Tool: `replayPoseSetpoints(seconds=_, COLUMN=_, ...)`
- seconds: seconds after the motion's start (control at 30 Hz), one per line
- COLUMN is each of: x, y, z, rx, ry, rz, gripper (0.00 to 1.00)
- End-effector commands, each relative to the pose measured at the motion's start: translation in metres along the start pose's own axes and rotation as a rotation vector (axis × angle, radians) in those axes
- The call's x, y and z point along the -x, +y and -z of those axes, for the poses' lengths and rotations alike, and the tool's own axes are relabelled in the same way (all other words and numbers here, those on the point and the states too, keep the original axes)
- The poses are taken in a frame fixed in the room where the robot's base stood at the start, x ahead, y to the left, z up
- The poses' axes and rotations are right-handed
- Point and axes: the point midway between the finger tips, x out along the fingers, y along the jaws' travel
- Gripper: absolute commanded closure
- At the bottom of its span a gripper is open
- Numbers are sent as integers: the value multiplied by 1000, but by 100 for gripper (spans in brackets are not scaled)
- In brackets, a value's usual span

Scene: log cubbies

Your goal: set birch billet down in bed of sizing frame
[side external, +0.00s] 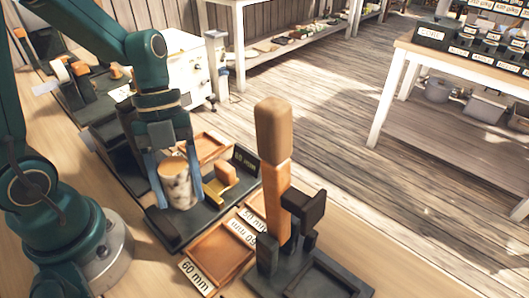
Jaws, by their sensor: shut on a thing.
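The birch billet (178,186) is a short upright log with pale, dark-flecked bark and a tan cut top. In the side external view my gripper (180,188) points down with its blue fingers on the billet's left and right sides, shut on it. The billet is over the dark bed of what looks like the sizing frame (188,222), left of a yellow part and an orange-brown block. Its lower end is close to the bed; I cannot tell whether it touches.
A tall wooden piece (273,130) stands in a black holder (310,272) at the front right. Shallow wooden trays (218,256) with millimetre labels lie between it and the frame. Another wooden tray (205,146) lies behind. More dark fixtures (75,85) line the bench at the back left.

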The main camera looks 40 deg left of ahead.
Motion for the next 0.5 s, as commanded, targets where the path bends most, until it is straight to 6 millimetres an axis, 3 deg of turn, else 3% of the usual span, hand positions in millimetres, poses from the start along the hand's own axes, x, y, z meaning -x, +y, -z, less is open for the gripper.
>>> replayPoseSetpoints(seconds=0.5, x=-12, y=0, z=-4, rx=0, ry=2, rz=-2, gripper=100)
